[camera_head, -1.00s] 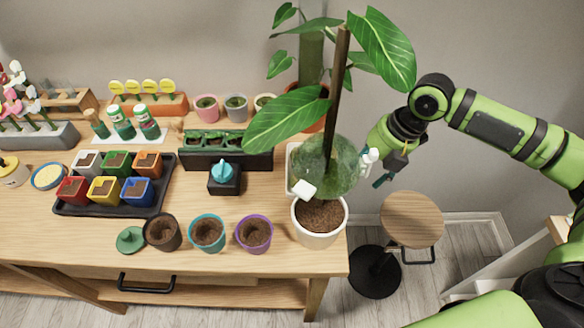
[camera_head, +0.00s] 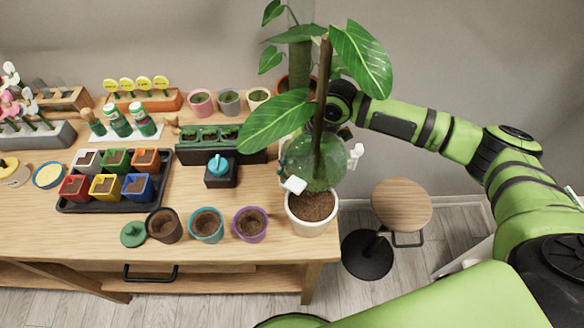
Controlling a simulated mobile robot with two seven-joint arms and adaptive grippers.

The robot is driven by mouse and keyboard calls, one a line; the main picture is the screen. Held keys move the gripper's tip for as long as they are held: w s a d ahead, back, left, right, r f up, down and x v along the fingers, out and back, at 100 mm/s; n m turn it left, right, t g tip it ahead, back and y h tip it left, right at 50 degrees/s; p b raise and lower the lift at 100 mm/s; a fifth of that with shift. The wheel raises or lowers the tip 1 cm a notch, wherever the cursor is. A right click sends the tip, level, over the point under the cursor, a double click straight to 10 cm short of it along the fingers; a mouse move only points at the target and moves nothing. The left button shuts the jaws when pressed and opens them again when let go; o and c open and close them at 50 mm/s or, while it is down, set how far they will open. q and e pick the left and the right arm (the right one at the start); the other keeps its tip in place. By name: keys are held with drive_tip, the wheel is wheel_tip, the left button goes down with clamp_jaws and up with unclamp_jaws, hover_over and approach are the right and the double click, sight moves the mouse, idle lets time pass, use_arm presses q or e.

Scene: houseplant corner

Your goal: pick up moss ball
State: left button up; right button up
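The moss ball (camera_head: 322,168) is a large green, see-through sphere around the dark pole of a big-leafed plant, just above a white pot of soil (camera_head: 312,206). A white clip sits at its lower left and another white part at its right. My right arm comes in from the right, and its wrist is behind the pole and a leaf. My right gripper (camera_head: 311,150) is behind the upper part of the ball and mostly hidden. A small teal tip shows at the ball's left edge. Contact and finger opening cannot be made out. My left gripper is not in view.
The white pot stands at the table's right end, with a round stool (camera_head: 402,206) beyond the edge. Several small pots, including a purple one (camera_head: 250,224), stand to the left. A black tray (camera_head: 110,207) holds coloured pots. A tall plant stands behind.

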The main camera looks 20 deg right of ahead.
drive_tip(key=shift+x, duration=0.8)
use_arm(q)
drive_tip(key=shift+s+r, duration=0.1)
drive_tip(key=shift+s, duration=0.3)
use_arm(e)
drive_tip(key=c, duration=0.9)
drive_tip(key=shift+r, duration=0.15)
